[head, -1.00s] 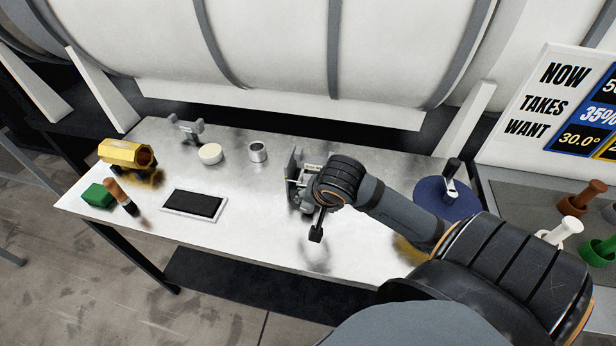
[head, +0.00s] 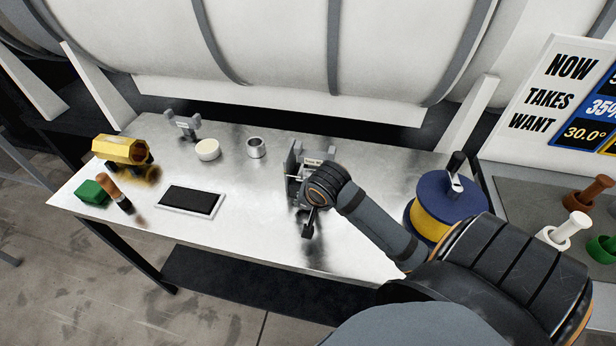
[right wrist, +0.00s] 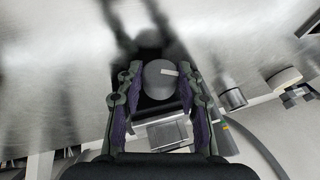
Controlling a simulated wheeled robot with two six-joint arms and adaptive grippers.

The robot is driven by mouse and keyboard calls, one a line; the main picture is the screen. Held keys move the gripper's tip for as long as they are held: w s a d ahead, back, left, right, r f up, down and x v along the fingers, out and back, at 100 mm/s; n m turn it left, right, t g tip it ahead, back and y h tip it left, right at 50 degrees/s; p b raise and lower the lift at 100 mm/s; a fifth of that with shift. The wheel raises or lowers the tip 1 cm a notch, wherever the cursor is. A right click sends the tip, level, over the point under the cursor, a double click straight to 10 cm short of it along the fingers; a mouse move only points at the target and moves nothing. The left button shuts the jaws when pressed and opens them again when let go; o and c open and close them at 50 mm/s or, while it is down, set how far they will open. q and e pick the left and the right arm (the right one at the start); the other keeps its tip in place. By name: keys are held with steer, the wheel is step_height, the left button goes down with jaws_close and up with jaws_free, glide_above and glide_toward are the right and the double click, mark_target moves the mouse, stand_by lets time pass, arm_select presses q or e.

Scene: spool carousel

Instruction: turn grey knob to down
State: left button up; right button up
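The grey knob (right wrist: 158,82) shows in the right wrist view as a round grey cap with a pale mark on its right side. My right gripper (right wrist: 160,68) has one finger on each side of it. Narrow gaps seem to separate the fingers from the knob, so it looks open around it. A grey box-like body (right wrist: 163,134) sits just below the knob in that view. In the head view, my right gripper (head: 308,215) is at the front of a grey bracket unit (head: 293,163) with a small label; my wrist hides the knob there. My left gripper is not in view.
A blue-flanged spool with yellow winding (head: 430,222) stands close to my right forearm. Left on the metal table (head: 255,205) are a dark-screened tablet (head: 190,200), a white disc (head: 207,149), a metal ring (head: 256,148), a gold hexagonal piece (head: 122,149) and a green block (head: 92,192).

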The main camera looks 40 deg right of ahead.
steer(key=c, duration=0.4)
steer(key=shift+w, duration=0.1)
steer(key=shift+a+r+g+h, duration=0.2)
steer(key=shift+g+h, duration=0.2)
steer(key=shift+g, duration=0.1)
steer(key=g+h+p, duration=0.1)
steer(key=p, duration=0.2)
steer(key=g+h+p, duration=0.1)
steer(key=p, duration=0.2)
steer(key=shift+w+a+r+n+p, duration=0.1)
steer(key=shift+r+n+p, duration=0.2)
steer(key=shift+n+p, duration=0.1)
steer(key=shift+w+f+g+p, duration=0.1)
steer(key=shift+f+g+p, duration=0.2)
steer(key=shift+g+p, duration=0.2)
steer(key=shift+f+h, duration=0.15)
steer(key=shift+h, duration=0.15)
